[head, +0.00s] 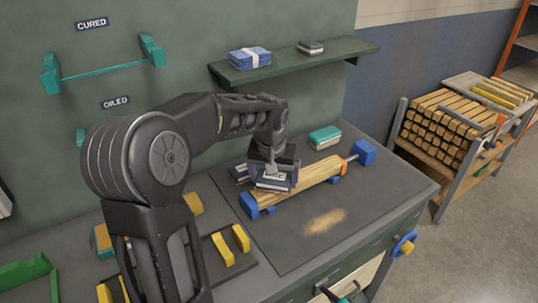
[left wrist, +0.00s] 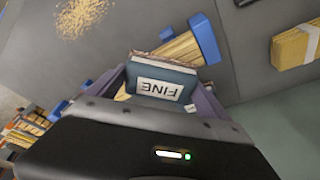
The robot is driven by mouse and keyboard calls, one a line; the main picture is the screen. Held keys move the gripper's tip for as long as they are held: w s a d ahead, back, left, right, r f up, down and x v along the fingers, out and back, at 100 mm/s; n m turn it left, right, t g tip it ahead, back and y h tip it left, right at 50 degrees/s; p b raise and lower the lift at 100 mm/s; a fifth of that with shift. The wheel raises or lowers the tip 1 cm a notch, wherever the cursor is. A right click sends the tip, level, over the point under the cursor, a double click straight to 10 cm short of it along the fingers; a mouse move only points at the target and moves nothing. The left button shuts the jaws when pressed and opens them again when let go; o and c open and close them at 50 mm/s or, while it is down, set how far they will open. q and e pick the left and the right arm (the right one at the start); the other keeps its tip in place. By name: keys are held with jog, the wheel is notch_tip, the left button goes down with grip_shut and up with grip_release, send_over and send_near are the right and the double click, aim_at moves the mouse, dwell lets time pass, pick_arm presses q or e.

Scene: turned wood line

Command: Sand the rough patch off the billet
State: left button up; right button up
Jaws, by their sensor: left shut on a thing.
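The billet (head: 318,174) is a pale wooden bar lying between blue end holders (head: 249,206) on the bench mat. It also shows in the left wrist view (left wrist: 182,48), partly covered. My left gripper (head: 273,174) is shut on a sanding block (left wrist: 162,82) marked FINE. I cannot make out the rough patch; the block and gripper hide part of the billet. My right gripper is not in view.
Sawdust (head: 325,221) lies on the mat in front of the billet. A dark block (head: 239,173) stands just behind the gripper, and a teal block (head: 324,137) sits behind the billet. A shelf (head: 300,62) hangs above. The mat's front right is clear.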

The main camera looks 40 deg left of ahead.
pick_arm(q)
jog(key=r, duration=0.1)
jog(key=r+p, duration=0.1)
jog(key=r, duration=0.1)
jog(key=shift+w+d, duration=0.1)
jog(key=shift+w, duration=0.3)
jog(key=shift+w+a+p+v, duration=0.1)
jog(key=shift+w+p+v, duration=0.05)
jog(key=shift+p+v, duration=0.55)
jog(key=shift+w+a+p+v, duration=0.15)
jog(key=shift+p+v, duration=0.35)
jog(key=shift+v, duration=0.35)
jog(key=shift+w+a+p+v, duration=0.1)
jog(key=shift+p+v, duration=0.5)
jog(key=shift+v, duration=0.15)
jog(key=shift+r, duration=0.15)
